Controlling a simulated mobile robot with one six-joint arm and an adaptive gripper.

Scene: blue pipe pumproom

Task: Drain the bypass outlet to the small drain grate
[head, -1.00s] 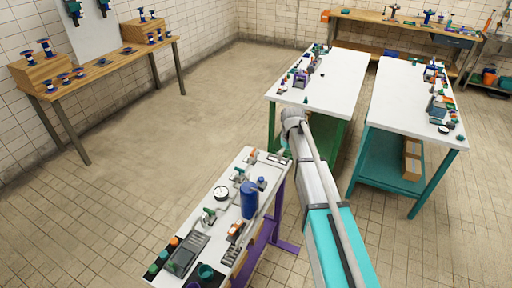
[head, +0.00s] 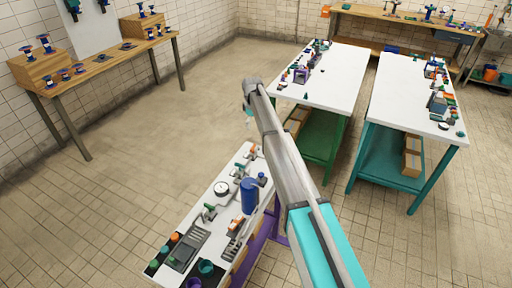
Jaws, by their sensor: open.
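The white-topped narrow bench (head: 197,222) in the foreground carries small valves and fittings. A green-handled valve (head: 209,212) and another green-handled valve (head: 240,172) stand along it; I cannot tell which fitting is the bypass outlet. A dark slotted piece (head: 233,249) and a larger grey slotted panel (head: 187,248) lie near its front; either could be a grate. My gripper (head: 249,119) hangs small beneath the end of my arm, above and beyond the bench's far end, apart from the fittings. It is open, with no held thing visible; its fingers are hard to make out.
A blue cylinder (head: 249,195) stands upright on the bench beside a round gauge (head: 221,188). Coloured knobs (head: 164,250) and a green cup (head: 206,268) are at the near end. Two white-topped tables (head: 325,72) (head: 415,95) stand to the right. Open floor (head: 165,125) lies left.

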